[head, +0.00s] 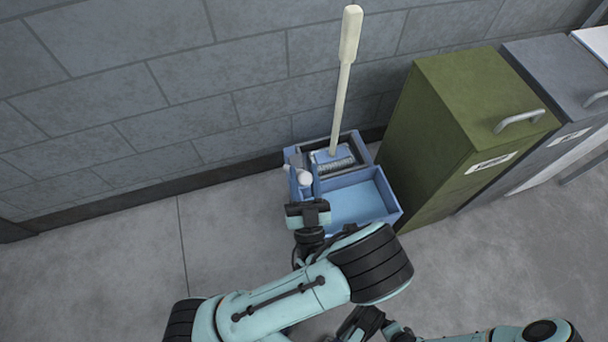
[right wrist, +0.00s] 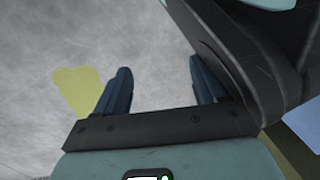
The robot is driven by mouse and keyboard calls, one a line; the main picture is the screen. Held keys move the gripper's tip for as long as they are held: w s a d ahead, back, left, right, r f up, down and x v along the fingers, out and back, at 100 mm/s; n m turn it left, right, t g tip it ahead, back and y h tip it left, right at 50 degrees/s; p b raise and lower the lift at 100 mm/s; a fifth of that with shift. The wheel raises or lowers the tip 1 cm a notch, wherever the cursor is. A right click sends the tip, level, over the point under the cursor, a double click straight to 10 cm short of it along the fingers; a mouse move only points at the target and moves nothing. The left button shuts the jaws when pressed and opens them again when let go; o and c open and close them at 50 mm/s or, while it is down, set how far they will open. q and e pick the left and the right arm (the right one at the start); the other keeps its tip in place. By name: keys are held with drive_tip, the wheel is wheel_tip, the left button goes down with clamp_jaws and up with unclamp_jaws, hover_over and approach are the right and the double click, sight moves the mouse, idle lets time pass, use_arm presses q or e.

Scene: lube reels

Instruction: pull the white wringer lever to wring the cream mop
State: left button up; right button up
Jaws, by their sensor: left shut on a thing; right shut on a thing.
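The blue mop bucket (head: 388,217) stands on the floor against the wall, with its open basin at the front. The cream mop (head: 342,100) stands upright, leaning slightly, its head down in the wringer (head: 352,168) at the back. The white wringer lever (head: 304,178) shows as a pale end at the bucket's left side. My left gripper (head: 306,196) is shut on the lever, seen from behind; its fingers are mostly hidden by its own body. My right gripper (right wrist: 160,72) shows in the right wrist view with fingers apart and only grey floor between them.
An olive green bin (head: 450,130) with a grey handle stands close to the bucket's right. A grey bin (head: 560,80) stands beyond it. The floor left of the bucket (head: 110,260) is clear. A yellow patch (right wrist: 78,90) lies beside the right fingers in the right wrist view.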

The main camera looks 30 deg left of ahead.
drive_tip(key=s+f+g, duration=0.1)
drive_tip(key=s+g, duration=0.2)
drive_tip(key=s, duration=0.5)
use_arm(q)
drive_tip(key=shift+a+r, duration=0.1)
drive_tip(key=shift+r, duration=0.05)
drive_tip(key=shift+n+g+h, duration=0.3)
drive_tip(key=shift+g, duration=0.5)
drive_tip(key=p+x, duration=0.4)
drive_tip(key=p, duration=0.1)
drive_tip(key=shift+s+a+r, duration=0.15)
drive_tip(key=shift+a, duration=0.2)
drive_tip(key=shift+p+x, duration=1)
drive_tip(key=shift+a+r+g+h, duration=0.1)
drive_tip(key=shift+a+g+h, duration=0.2)
use_arm(e)
drive_tip(key=w+a+r+t, duration=0.2)
drive_tip(key=w+r+t, duration=0.2)
drive_tip(key=w+r, duration=0.6)
drive_tip(key=shift+w+a+n+y, duration=0.2)
drive_tip(key=shift+w+n+y, duration=0.1)
drive_tip(key=shift+w, duration=0.05)
